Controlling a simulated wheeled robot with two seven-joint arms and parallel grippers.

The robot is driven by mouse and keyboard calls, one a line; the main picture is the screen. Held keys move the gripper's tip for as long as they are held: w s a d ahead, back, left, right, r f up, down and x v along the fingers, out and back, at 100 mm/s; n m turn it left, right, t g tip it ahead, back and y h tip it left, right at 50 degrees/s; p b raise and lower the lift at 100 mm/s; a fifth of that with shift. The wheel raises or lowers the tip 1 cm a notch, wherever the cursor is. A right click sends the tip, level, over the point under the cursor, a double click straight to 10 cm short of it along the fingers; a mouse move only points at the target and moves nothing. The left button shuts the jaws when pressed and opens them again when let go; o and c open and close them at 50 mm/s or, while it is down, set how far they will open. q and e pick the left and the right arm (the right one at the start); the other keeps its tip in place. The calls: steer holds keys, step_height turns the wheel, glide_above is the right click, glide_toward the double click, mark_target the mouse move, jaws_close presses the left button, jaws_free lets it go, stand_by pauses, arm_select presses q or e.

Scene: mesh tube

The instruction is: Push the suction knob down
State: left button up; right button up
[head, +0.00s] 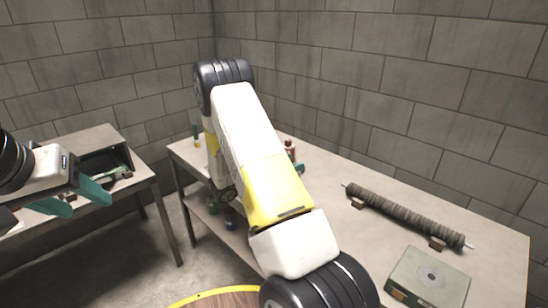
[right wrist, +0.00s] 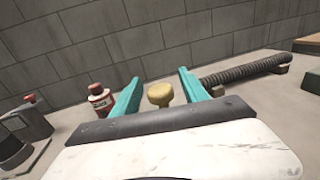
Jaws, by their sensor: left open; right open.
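A yellow, mushroom-shaped knob (right wrist: 160,95), which looks like the suction knob, shows in the right wrist view between the teal fingers of my right gripper (right wrist: 160,76). The fingers are spread and do not visibly touch it. The knob's lower part is hidden behind the gripper body. In the head view my right arm covers the knob. My left gripper (head: 85,202) is open and empty by the left table, far from the knob.
A red-and-white bottle (right wrist: 99,98) stands left of my right gripper. Further left is a grey device (right wrist: 27,122) with a red top. A ribbed dark tube (head: 405,215) rests on small supports on the right table (head: 345,180). A green box (head: 428,277) sits in front of it.

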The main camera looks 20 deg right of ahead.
steer(key=shift+w+d, duration=0.15)
steer(key=shift+d, duration=0.55)
jaws_close()
stand_by(1.0)
